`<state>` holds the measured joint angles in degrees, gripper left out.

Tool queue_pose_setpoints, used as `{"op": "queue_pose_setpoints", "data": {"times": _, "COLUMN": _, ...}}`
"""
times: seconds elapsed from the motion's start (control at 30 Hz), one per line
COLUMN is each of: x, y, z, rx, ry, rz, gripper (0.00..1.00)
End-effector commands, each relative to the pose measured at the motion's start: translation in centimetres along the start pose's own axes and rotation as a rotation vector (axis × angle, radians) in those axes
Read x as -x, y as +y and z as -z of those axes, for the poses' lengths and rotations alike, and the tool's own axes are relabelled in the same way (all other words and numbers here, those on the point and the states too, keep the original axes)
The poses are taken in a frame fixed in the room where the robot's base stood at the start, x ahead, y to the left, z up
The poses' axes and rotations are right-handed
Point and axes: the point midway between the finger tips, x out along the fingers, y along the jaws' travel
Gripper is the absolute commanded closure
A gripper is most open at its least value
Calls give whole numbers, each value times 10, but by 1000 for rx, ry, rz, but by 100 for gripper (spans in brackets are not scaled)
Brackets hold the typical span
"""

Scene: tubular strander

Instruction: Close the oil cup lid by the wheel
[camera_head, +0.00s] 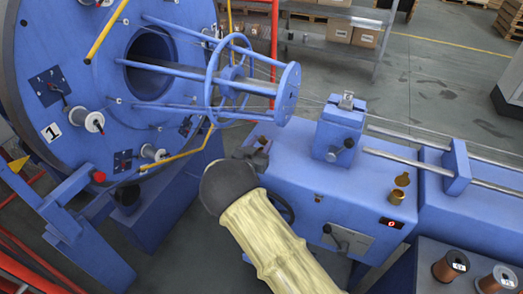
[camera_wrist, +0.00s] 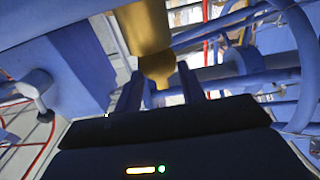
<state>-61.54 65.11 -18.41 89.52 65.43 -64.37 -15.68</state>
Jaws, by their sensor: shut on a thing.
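In the wrist view a brass oil cup (camera_wrist: 143,28) comes in from the top edge, with its round brass lid (camera_wrist: 157,66) against its near end. The lid's narrow tab reaches between the two fingers of my gripper (camera_wrist: 158,92), which is shut on it. How far the lid stands open I cannot tell. In the head view a small brown cup (camera_head: 262,141) shows on the near left end of the blue housing, just beyond my dark wrist. The dark handwheel (camera_head: 282,207) is partly hidden behind my arm.
A second brass oil cup (camera_head: 396,197) stands on the housing (camera_head: 300,175) to the right, its lid (camera_head: 402,180) raised. The blue strander disc (camera_head: 60,70) and its ringed cage (camera_head: 245,85) crowd the left and back. Two spools (camera_head: 450,266) stand lower right.

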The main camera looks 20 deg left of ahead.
Motion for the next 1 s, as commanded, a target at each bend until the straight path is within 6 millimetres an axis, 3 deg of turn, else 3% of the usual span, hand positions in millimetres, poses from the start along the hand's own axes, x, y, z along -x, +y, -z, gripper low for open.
{"op": "queue_pose_setpoints", "data": {"times": 0.03, "x": 3, "y": -2, "z": -10, "rx": 0, "ry": 32, "rz": 4, "gripper": 83}}
{"op": "queue_pose_setpoints", "data": {"times": 0.4, "x": 8, "y": -2, "z": -12, "rx": -1, "ry": 220, "rz": 4, "gripper": 83}}
{"op": "queue_pose_setpoints", "data": {"times": 0.97, "x": 9, "y": -2, "z": -10, "rx": -1, "ry": 259, "rz": 3, "gripper": 83}}
{"op": "queue_pose_setpoints", "data": {"times": 1.0, "x": 9, "y": -2, "z": -10, "rx": -1, "ry": 259, "rz": 3, "gripper": 58}}
